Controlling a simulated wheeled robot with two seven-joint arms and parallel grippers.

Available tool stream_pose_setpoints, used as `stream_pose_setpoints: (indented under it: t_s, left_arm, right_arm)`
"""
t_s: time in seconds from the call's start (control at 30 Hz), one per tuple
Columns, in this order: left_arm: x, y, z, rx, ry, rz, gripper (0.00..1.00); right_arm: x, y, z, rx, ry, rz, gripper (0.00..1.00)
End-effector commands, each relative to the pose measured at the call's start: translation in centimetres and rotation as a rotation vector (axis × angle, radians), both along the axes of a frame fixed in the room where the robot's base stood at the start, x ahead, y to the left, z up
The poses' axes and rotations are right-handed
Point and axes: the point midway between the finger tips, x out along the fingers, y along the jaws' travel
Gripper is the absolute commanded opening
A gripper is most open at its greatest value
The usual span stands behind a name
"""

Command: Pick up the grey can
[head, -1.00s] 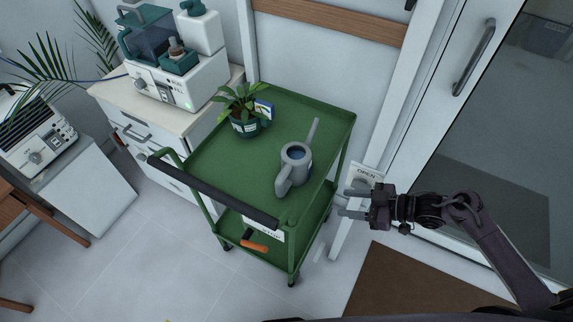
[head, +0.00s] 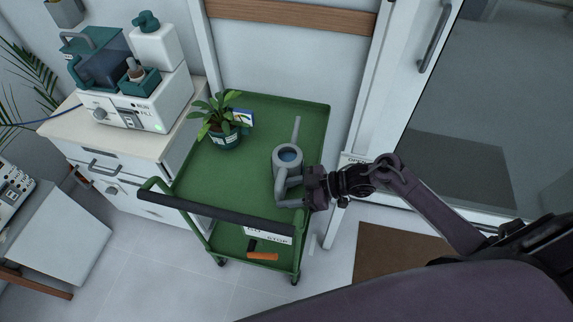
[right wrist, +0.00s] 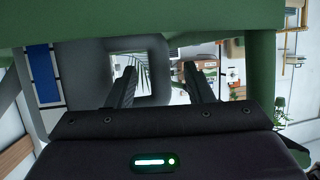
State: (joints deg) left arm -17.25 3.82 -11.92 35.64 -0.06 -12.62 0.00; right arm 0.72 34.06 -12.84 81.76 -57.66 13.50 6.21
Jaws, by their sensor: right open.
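The grey can (head: 287,158) is a watering can with a long spout, standing upright on the top shelf of the green cart (head: 240,178). Its handle points toward the cart's front. My right gripper (head: 292,190) is at the handle, coming from the right, with its jaws open. In the right wrist view the two fingers of the right gripper (right wrist: 160,88) point ahead, and part of the can's grey handle loop (right wrist: 158,70) shows between them. I cannot tell whether either finger touches it. My left gripper is not in view.
A potted plant (head: 224,128) stands on the same shelf, behind and left of the can. The cart's dark push bar (head: 228,215) is at the front. A tool with an orange handle (head: 262,256) lies on the lower shelf. A glass door (head: 470,130) is at right.

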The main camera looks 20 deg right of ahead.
Motion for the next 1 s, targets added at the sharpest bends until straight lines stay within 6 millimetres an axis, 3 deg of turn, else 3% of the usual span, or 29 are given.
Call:
stream_pose_setpoints:
  t_s: [0.17, 0.43, 0.77, 1.0]
  left_arm:
    - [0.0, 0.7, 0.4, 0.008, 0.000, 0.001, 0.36]
    - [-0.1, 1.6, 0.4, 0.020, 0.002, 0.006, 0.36]
    - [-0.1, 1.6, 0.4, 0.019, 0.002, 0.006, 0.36]
    - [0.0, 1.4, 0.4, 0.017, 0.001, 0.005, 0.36]
  right_arm:
    - [0.8, 1.8, -0.6, 0.001, -0.001, -0.002, 0.47]
    - [0.9, 1.9, -0.8, -0.002, -0.001, -0.001, 0.46]
    - [0.8, 1.9, -0.8, -0.001, -0.001, -0.001, 0.02]
    - [0.9, 1.9, -0.7, -0.001, -0.005, 0.000, 0.00]
